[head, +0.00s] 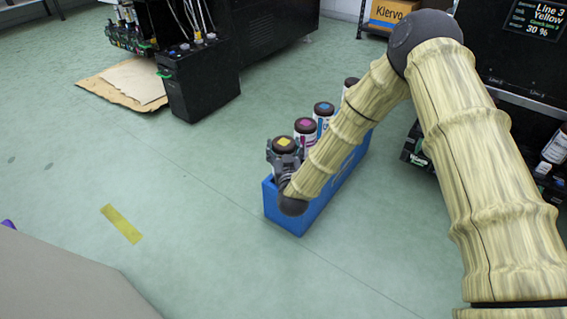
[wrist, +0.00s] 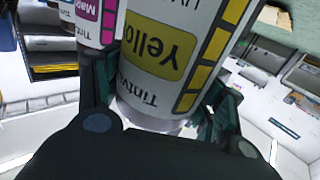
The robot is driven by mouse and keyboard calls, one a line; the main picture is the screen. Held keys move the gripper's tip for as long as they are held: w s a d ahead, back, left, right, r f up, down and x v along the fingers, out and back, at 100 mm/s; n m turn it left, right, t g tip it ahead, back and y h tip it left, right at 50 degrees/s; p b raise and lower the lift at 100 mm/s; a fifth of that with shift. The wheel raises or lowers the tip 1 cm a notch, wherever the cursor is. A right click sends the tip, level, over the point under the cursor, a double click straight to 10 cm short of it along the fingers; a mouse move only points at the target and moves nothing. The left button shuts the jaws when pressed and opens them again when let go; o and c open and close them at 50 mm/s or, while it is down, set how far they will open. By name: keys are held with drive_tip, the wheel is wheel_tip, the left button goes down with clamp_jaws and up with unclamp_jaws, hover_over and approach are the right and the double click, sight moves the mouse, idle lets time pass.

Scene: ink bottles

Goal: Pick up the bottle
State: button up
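The yellow-marked bottle (head: 285,144) has a dark cap and stands at the near end of a row in a blue crate (head: 289,218). In the wrist view its white label with a yellow patch (wrist: 160,48) appears upside down and fills the middle. My gripper (head: 284,163) is at this bottle, with one finger on each side of it. In the wrist view the fingers of my gripper (wrist: 160,92) lie close along both sides of the bottle. I cannot tell whether they press on it. My arm hides part of the crate and the bottle's lower part.
A magenta-marked bottle (head: 305,128) stands right behind, close to the left finger in the wrist view. A blue-marked bottle (head: 324,109) and a dark-capped one (head: 351,82) follow. Black machines stand at the back and right.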

drive_tip(key=c, duration=0.7)
drive_tip(key=shift+c, duration=0.7)
drive_tip(key=shift+r, duration=0.1)
